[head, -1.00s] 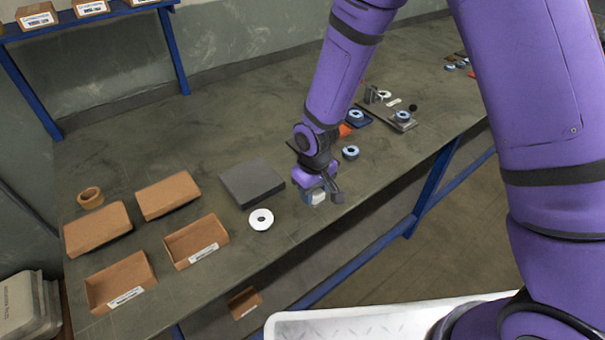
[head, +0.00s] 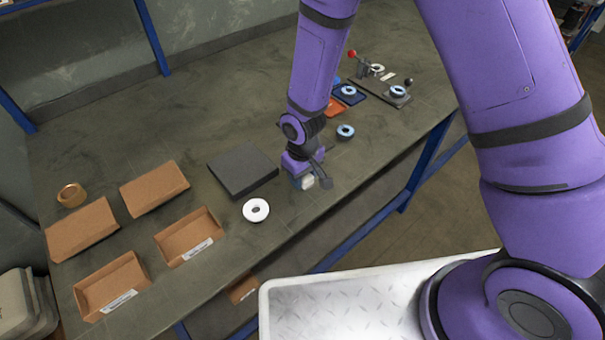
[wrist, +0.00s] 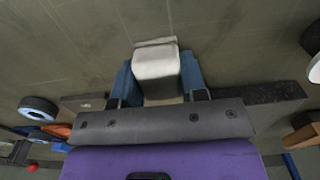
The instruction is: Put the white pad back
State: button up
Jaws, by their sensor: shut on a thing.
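The white pad (wrist: 157,68) is a small pale block. In the wrist view it sits between the two blue fingers of my gripper (wrist: 157,82), which is shut on it. In the head view my gripper (head: 304,181) is low over the front part of the bench, and a bit of the white pad (head: 309,182) shows at its fingers. I cannot tell whether the pad touches the bench top.
A white disc (head: 256,210) and a dark grey slab (head: 243,170) lie left of my gripper. Open cardboard boxes (head: 189,238) are further left. A blue-rimmed disc (head: 345,131), a blue tray (head: 349,95) and a fixture (head: 383,88) are behind to the right.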

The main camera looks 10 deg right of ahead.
jog(key=o, duration=1)
jog(key=shift+c, duration=0.2)
notch_tip(320, 180, up, 12)
jog(key=r, duration=0.1)
jog(key=s+d+r+m+t, duration=0.1)
jog(key=d+r+m, duration=0.1)
jog(key=d+r, duration=0.6)
jog(key=s+d+r+m+t, duration=0.15)
jog(key=d+r, duration=0.35)
jog(key=r, duration=0.5)
jog(key=s+d+r+m+t, duration=0.1)
jog(key=s+d+r, duration=0.4)
jog(key=s, duration=0.3)
jog(key=s+d+r+m+t, duration=0.1)
jog(key=s+d+r+m, duration=0.1)
jog(key=s+d+r, duration=0.4)
jog(key=shift+s+d+t, duration=0.3)
jog(key=shift+s+t, duration=0.05)
jog(key=shift+s, duration=0.7)
